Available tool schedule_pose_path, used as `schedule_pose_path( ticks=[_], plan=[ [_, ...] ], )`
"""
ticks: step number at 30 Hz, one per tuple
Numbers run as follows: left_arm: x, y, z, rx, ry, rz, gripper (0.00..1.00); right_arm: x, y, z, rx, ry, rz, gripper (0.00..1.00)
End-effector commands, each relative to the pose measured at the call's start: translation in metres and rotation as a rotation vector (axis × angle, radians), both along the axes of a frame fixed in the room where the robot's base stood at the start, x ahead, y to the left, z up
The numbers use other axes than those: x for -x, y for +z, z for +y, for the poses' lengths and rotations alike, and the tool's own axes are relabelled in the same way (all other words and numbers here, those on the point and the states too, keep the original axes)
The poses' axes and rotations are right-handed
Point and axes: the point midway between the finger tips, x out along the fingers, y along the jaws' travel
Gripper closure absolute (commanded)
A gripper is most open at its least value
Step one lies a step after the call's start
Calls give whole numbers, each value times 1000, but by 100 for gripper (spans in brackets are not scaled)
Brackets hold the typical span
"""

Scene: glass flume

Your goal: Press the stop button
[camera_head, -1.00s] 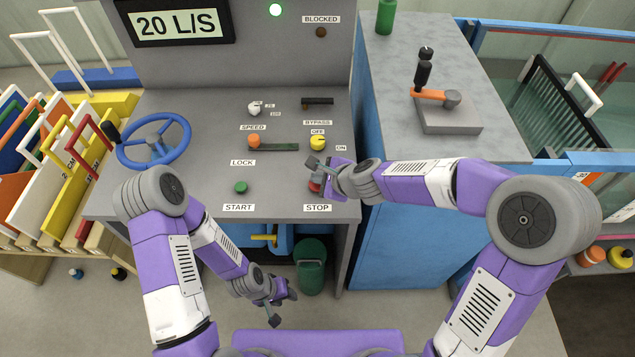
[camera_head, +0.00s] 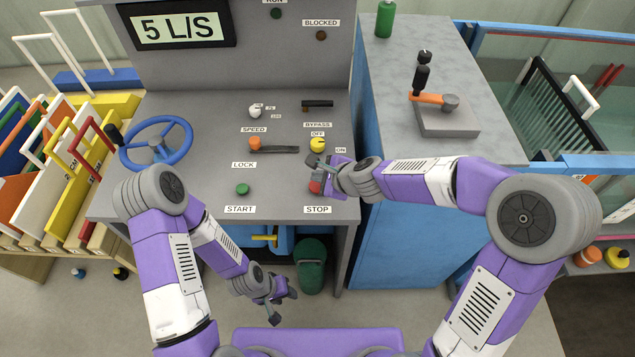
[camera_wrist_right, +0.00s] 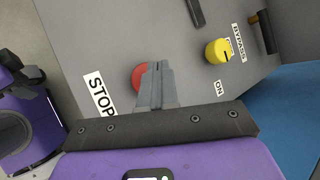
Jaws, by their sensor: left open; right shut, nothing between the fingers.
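The red stop button (camera_head: 316,187) sits on the grey console above the STOP label (camera_head: 317,209). It also shows in the right wrist view (camera_wrist_right: 137,78), partly hidden behind my fingers. My right gripper (camera_head: 318,170) is shut and empty, with its fingertips (camera_wrist_right: 156,68) over or right beside the button; I cannot tell whether they touch it. The display (camera_head: 180,29) reads 5 L/S, and the run lamp (camera_head: 276,13) is dark. My left gripper (camera_head: 281,305) is open and empty, low in front of the console.
The green start button (camera_head: 242,189) lies left of the stop button. The yellow bypass knob (camera_head: 318,145) is just behind my right gripper. A blue cabinet (camera_head: 400,240) stands at the right.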

Motion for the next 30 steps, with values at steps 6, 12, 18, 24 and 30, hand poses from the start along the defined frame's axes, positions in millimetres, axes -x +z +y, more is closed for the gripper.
schedule_pose_path(
  ticks=[6, 12, 18, 24, 30],
  plan=[
    [0, 4, 0, 0, 0, 0, 57, 0, 4, 0, 0, 0, 0, 100],
    [0, 23, 0, 0, 0, 0, 57, 0, 24, 0, 0, 0, 0, 100],
    [0, 43, 0, 0, 0, 0, 57, 0, 45, 0, 0, 0, 0, 100],
    [0, 60, 0, 0, 0, 0, 57, 0, 61, 0, 0, 0, 0, 100],
    [0, 58, 0, 0, 0, 0, 57, 0, 60, 0, 0, 0, 0, 100]
  ],
)
